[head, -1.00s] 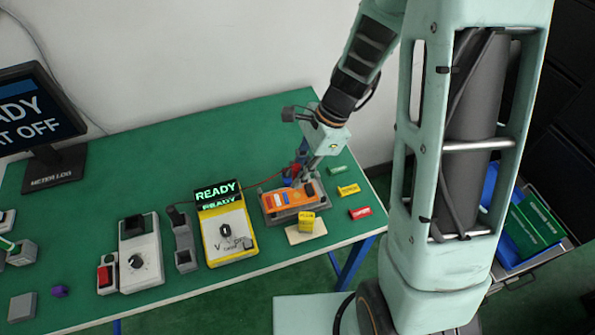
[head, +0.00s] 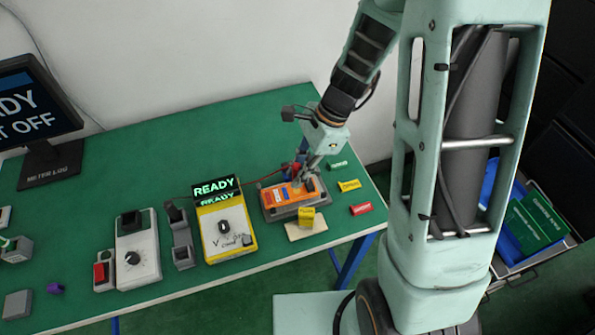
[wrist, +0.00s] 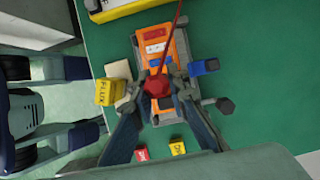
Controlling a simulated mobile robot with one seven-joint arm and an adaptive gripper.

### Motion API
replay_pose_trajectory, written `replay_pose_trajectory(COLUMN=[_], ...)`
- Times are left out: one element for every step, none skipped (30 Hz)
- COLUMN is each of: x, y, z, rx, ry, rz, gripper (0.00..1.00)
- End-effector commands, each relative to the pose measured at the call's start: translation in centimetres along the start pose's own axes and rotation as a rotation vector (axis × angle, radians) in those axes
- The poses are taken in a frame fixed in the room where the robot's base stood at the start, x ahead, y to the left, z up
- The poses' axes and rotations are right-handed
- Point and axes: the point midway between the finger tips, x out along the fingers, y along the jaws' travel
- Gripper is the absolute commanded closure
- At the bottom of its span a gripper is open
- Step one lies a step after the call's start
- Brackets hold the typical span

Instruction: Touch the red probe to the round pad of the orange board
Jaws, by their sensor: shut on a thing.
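The orange board (head: 274,195) lies in a grey fixture near the right end of the green table. It also shows in the wrist view (wrist: 180,48), running up and down under my gripper. My gripper (wrist: 161,75) is shut on the red probe (wrist: 157,86), over the middle of the board. A red cable runs from the probe to the top edge of the wrist view. In the head view my gripper (head: 304,181) is low over the board's right part. I cannot make out the round pad, or whether the probe tip touches the board.
The yellow meter (head: 229,235) reading READY stands left of the board. A yellow block (head: 307,216) is on a beige pad (head: 296,231) in front. A blue block (wrist: 205,67) is close beside the board. Small green, yellow and red pieces lie at right.

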Motion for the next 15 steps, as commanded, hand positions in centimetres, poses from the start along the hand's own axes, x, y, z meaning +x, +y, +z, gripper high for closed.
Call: replay_pose_trajectory(x=[0.08,0.11,0.16,0.20,0.24,0.28,0.32,0.35,0.40,0.43,0.47,0.51,0.54,0.58,0.62], y=[0.00,0.00,0.00,0.00,0.00,0.00,0.00,0.00,0.00,0.00,0.00,0.00,0.00,0.00,0.00], z=[-0.03,-0.05,-0.07,-0.08,-0.10,-0.12,-0.13,-0.15,-0.16,-0.18,-0.19,-0.21,-0.23,-0.24,-0.26], rx=[0.000,0.000,0.000,0.000,0.000,0.000,0.000,0.000,0.000,0.000,0.000,0.000,0.000,0.000,0.000], ry=[0.000,0.000,0.000,0.000,0.000,0.000,0.000,0.000,0.000,0.000,0.000,0.000,0.000,0.000,0.000], rz=[0.000,0.000,0.000,0.000,0.000,0.000,0.000,0.000,0.000,0.000,0.000,0.000,0.000,0.000,0.000], gripper=[1.00,1.00,1.00,1.00,1.00,1.00,1.00,1.00,1.00,1.00,1.00,1.00,1.00,1.00,1.00])
